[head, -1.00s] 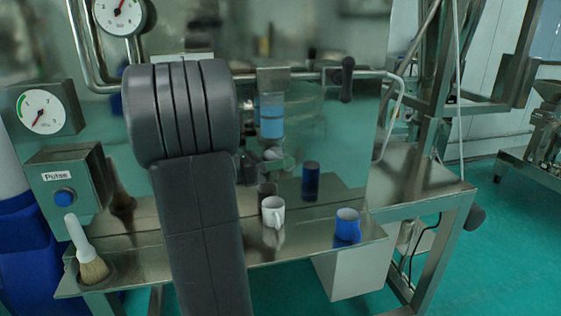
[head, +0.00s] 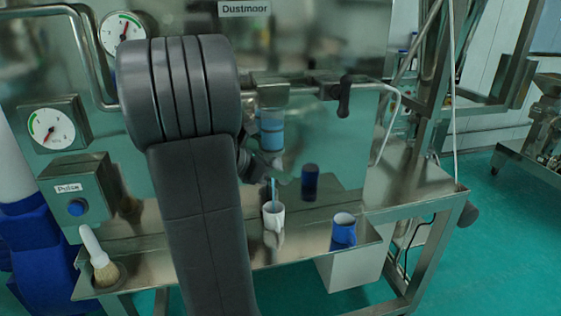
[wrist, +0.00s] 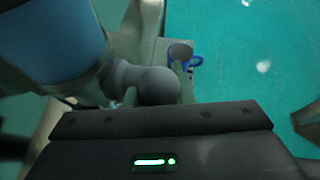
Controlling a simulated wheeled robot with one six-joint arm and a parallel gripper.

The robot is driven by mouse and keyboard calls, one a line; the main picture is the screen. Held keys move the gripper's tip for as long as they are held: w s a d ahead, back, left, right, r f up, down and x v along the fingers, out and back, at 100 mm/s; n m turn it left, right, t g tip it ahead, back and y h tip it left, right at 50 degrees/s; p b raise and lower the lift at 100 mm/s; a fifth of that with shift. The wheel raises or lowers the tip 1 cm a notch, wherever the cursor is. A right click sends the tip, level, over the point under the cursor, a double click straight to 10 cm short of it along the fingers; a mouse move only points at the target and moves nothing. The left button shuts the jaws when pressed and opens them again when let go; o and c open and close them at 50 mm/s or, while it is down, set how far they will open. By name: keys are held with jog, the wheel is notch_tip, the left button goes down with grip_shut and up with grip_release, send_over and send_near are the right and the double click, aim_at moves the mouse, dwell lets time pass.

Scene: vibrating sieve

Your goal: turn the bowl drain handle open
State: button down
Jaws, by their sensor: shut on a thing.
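The glass bowl (head: 271,128) with blue liquid hangs under a metal fitting in the head view. It also looms large at upper left of the wrist view (wrist: 55,40). The grey rounded drain handle (wrist: 150,84) sticks out beside it, against my gripper (wrist: 160,120). My gripper is shut on the handle; its fingertips are hard to make out. In the head view my arm hides most of the gripper. A thin blue stream (head: 273,188) runs down below the bowl into the white mug (head: 273,217).
A brush (head: 100,262) is at the shelf's left end. A black lever (head: 344,96) hangs on the upper pipe. A Pulse button box (head: 77,190) and gauges are left.

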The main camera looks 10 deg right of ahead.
jog(key=shift+y, duration=1.5)
jog(key=c, duration=1.3)
grip_release()
jog(key=shift+f, duration=0.1)
